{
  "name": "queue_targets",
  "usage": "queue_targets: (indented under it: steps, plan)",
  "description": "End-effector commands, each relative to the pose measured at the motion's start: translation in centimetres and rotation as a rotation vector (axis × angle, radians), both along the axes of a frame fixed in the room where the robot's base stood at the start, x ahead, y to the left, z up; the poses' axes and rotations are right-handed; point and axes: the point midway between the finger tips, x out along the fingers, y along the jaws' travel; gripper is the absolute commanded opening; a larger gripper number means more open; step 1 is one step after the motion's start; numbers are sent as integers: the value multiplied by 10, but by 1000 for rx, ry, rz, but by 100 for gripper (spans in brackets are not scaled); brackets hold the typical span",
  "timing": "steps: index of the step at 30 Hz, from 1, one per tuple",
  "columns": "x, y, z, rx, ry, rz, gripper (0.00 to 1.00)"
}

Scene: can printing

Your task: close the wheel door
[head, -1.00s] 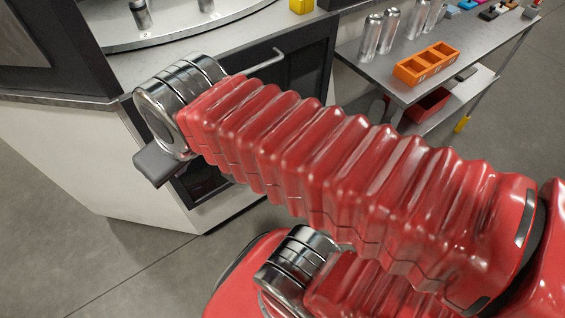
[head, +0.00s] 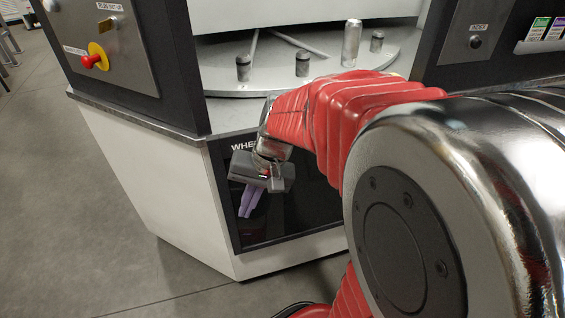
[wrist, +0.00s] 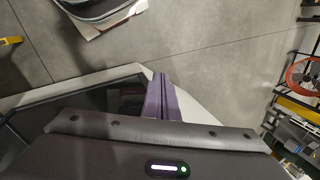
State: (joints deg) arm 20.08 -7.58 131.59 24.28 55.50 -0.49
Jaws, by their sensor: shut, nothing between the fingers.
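The wheel door (head: 300,216) is a dark panel in a black frame, low on the white machine front, with white letters "WHE" showing at its top left. It looks about flush with the front, but I cannot tell whether it is fully shut. My arm hides its upper right part and any handle there. My gripper (head: 246,212) has purple fingers, shut and empty, pointing down in front of the door's left part. In the wrist view the fingers (wrist: 160,88) lie together beside the dark door panel (wrist: 85,100); contact is unclear.
Above the door is a round metal table (head: 225,80) with several dark posts and a silver can (head: 351,42). A control panel with a red stop button (head: 92,62) is at the upper left. Grey floor (head: 80,240) is open at left.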

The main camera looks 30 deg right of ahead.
Motion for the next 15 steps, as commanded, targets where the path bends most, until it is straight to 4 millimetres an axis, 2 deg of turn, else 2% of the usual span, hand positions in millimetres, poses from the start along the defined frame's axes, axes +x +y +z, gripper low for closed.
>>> queue_targets:
  steps: [15]
  plan:
    - [41, -59, -80, 312, 161, -355, 0]
